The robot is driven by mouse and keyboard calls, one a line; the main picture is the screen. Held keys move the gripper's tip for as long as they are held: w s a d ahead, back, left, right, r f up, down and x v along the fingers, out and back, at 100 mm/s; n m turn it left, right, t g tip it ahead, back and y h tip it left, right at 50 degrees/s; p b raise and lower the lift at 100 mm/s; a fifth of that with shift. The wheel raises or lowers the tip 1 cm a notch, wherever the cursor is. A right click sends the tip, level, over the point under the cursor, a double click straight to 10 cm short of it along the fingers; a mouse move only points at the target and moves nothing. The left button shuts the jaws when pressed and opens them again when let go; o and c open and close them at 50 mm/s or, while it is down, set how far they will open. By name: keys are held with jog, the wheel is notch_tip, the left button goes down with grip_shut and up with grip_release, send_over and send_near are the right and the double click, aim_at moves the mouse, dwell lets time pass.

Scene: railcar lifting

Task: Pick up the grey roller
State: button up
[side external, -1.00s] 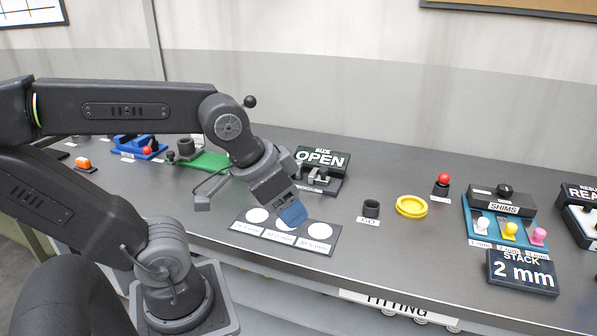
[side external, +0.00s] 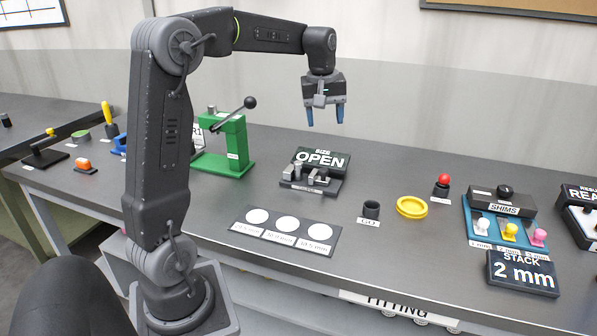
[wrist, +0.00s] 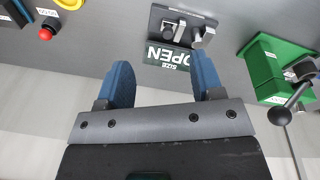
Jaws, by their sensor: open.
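My gripper (side external: 325,117) is open with its blue fingers pointing down. It is raised well above the back of the bench, behind the size gauge. In the wrist view my gripper (wrist: 161,68) has nothing between its fingers. I cannot surely pick out a grey roller. The size gauge marked OPEN (side external: 318,161) has small grey parts at its front; whether one is a roller is too small to tell. The gauge also shows in the wrist view (wrist: 168,56). The three-spot card (side external: 264,234) has bare white circles.
A green press (side external: 236,150) with a black-knobbed lever (side external: 249,103) stands left of the gauge. A dark GO cup (side external: 371,209), yellow ring (side external: 411,207), red button (side external: 443,181) and shims rack (side external: 502,202) stand to the right.

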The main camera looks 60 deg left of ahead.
jog(key=w+a+f+n+g, duration=0.15)
jog(key=a+f+n, duration=0.25)
jog(key=a, duration=0.6)
jog(key=n, duration=0.3)
send_over(298, 162)
notch_tip(298, 162, down, 4)
jog(key=r, duration=0.1)
jog(key=shift+h, duration=0.4)
notch_tip(298, 162, down, 8)
jog(key=shift+w+f, duration=0.1)
jog(key=shift+f, duration=2.9)
jog(key=shift+c, duration=0.2)
jog(key=c, duration=1.1)
jog(key=shift+r, duration=0.1)
